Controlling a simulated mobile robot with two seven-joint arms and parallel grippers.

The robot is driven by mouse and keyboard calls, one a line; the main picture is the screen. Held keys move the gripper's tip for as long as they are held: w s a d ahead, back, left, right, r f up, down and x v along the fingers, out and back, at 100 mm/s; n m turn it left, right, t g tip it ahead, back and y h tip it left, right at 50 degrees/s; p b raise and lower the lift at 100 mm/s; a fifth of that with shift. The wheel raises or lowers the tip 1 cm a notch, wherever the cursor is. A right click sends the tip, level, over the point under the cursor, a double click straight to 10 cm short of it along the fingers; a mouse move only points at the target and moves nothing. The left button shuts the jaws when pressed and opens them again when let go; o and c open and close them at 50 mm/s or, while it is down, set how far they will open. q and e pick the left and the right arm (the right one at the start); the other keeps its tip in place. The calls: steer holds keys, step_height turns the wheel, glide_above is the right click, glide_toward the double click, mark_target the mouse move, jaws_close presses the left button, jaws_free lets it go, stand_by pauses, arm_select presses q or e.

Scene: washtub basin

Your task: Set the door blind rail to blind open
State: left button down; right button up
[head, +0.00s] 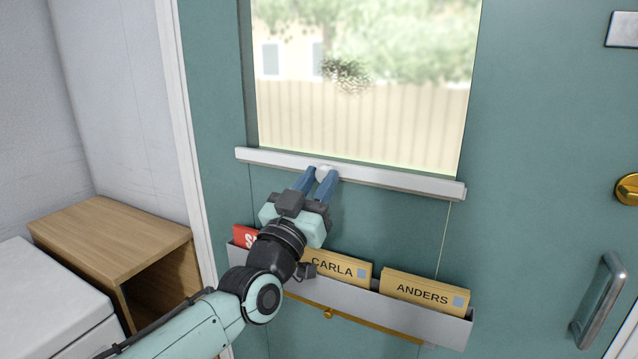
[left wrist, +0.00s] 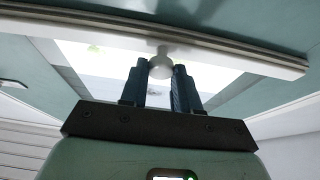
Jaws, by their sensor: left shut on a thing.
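The door blind rail (head: 400,181) is a white horizontal bar across the bottom edge of the door window (head: 365,85). The window pane above it is clear, with a fence and trees outside. A small pale knob (head: 324,172) sits at the rail's middle. My left gripper (head: 322,176) is at this knob, its blue fingers shut on it from below. In the left wrist view the round knob (left wrist: 160,67) sits between the fingers, with the rail (left wrist: 230,55) just behind it. My right gripper is in neither view.
A grey mail holder (head: 345,310) with envelopes marked CARLA and ANDERS hangs on the teal door below my gripper. A door handle (head: 600,300) and brass lock (head: 628,189) are at right. A wooden cabinet (head: 110,240) and white appliance (head: 45,300) stand at left.

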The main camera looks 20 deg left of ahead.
arm_select(q)
steer(key=shift+w+f, duration=0.1)
steer(key=shift+f, duration=0.25)
steer(key=c, duration=0.8)
jaws_free()
steer(key=shift+c, duration=0.2)
steer(key=shift+r, duration=0.1)
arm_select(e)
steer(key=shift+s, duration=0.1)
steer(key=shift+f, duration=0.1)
arm_select(q)
steer(key=shift+s, duration=0.4)
steer(key=b+v, duration=0.1)
steer(key=v, duration=1.1)
steer(key=shift+s, duration=0.35)
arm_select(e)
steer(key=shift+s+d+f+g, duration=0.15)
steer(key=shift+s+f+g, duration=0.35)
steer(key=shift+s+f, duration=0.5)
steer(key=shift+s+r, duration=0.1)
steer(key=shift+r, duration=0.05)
